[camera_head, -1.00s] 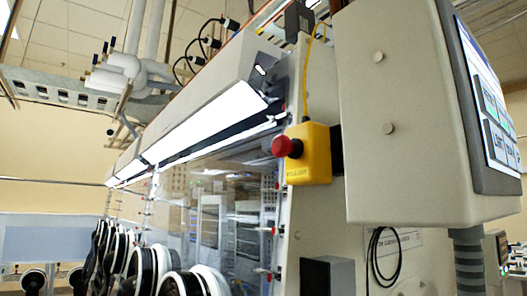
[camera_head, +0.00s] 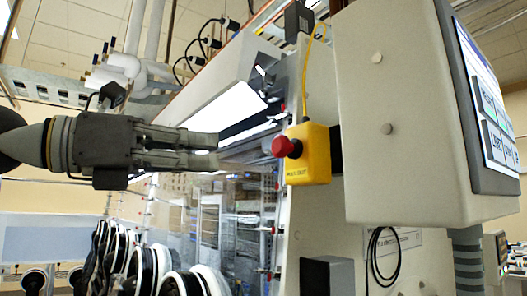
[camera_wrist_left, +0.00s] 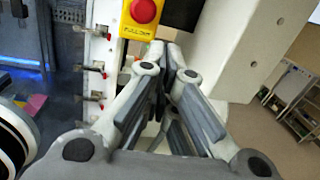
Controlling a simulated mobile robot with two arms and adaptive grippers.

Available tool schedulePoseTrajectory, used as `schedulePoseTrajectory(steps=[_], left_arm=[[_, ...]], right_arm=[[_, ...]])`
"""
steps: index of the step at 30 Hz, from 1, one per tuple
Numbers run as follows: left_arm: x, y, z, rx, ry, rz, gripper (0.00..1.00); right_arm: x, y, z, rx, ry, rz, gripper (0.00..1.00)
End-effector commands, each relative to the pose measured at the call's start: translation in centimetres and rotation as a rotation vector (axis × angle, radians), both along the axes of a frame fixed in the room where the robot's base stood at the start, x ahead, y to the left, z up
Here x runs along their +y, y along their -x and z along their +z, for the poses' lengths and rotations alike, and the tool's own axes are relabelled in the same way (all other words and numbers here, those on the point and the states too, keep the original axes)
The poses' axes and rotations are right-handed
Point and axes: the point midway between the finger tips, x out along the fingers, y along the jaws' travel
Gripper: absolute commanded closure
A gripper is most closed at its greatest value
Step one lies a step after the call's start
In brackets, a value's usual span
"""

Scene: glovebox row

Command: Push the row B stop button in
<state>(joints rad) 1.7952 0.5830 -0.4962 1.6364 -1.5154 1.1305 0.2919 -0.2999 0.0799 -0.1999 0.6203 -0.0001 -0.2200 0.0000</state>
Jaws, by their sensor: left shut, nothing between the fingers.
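The row B stop button is a red mushroom knob (camera_head: 287,147) on the left face of a yellow box (camera_head: 313,155) fixed to the end of the glovebox row. In the left wrist view the red knob (camera_wrist_left: 144,10) shows at the top, on the yellow box (camera_wrist_left: 140,29), beyond the fingertips. My left gripper (camera_head: 216,151) comes in from the left, level with the knob. Its fingers are shut and empty, with a gap between the tips and the knob. In the left wrist view the gripper's fingertips (camera_wrist_left: 163,47) meet just below the box. My right gripper is not in view.
A large beige cabinet with a screen (camera_head: 488,110) stands right of the yellow box. A yellow cable (camera_head: 307,75) rises from the box. Glovebox windows and black gloves with white rings (camera_head: 165,280) lie below my left arm. A black cable (camera_head: 383,260) hangs below the cabinet.

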Motion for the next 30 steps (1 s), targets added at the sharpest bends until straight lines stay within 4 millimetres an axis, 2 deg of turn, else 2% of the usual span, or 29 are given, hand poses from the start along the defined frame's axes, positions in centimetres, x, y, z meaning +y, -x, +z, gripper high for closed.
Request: schedulePoseTrajectory(steps=[3, 6, 17, 23, 30], left_arm=[[1.8, 0.4, 1.4, -0.02, -0.055, 0.091, 1.0], [2.5, 0.5, 1.8, -0.025, -0.077, 0.128, 1.0], [2.6, 0.5, 1.9, -0.023, -0.082, 0.137, 1.0], [1.3, -0.4, 2.0, -0.023, -0.084, 0.133, 1.0], [-2.7, -3.3, 2.2, -0.02, -0.083, 0.131, 1.0]], right_arm=[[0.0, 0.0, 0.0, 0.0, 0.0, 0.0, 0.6], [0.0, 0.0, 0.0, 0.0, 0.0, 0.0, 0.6], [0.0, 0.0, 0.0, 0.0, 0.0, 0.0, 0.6], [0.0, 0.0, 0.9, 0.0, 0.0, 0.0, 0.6], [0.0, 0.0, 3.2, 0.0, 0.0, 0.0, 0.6]])
